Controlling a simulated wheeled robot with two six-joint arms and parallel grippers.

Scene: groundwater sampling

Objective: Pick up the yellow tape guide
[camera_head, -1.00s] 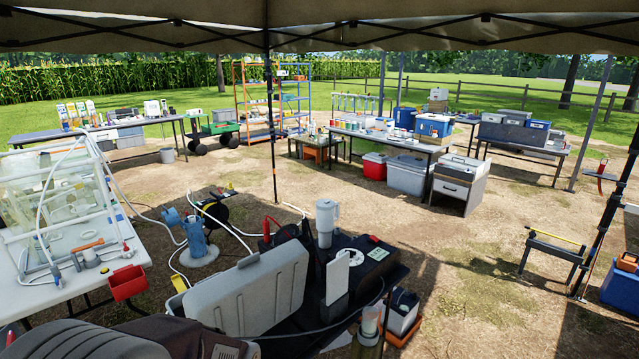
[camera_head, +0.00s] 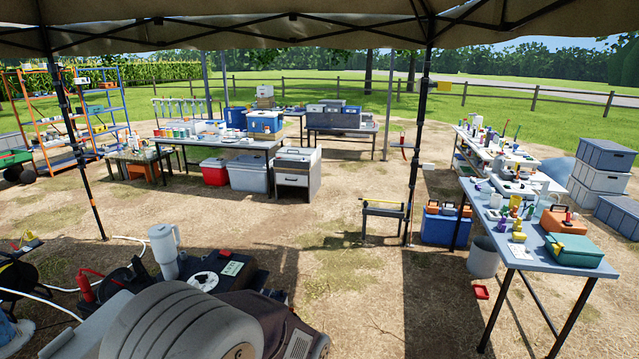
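I cannot say for sure which thing is the yellow tape guide. A small yellow piece (camera_head: 27,236) shows at the far left edge, above a black reel (camera_head: 14,274) that the frame cuts off. A yellow bar (camera_head: 384,202) lies along the top of a low dark stand (camera_head: 383,222) on the ground near the middle. Several small yellow items (camera_head: 518,232) stand on the right-hand table. Neither of my grippers is in view.
A nearby black surface holds a white pitcher (camera_head: 165,250). A blue-grey table (camera_head: 545,258) stands at the right, with a grey bin (camera_head: 483,258) and blue cooler (camera_head: 440,227) beside it. A canopy pole (camera_head: 416,150) rises nearby. Bare ground lies between.

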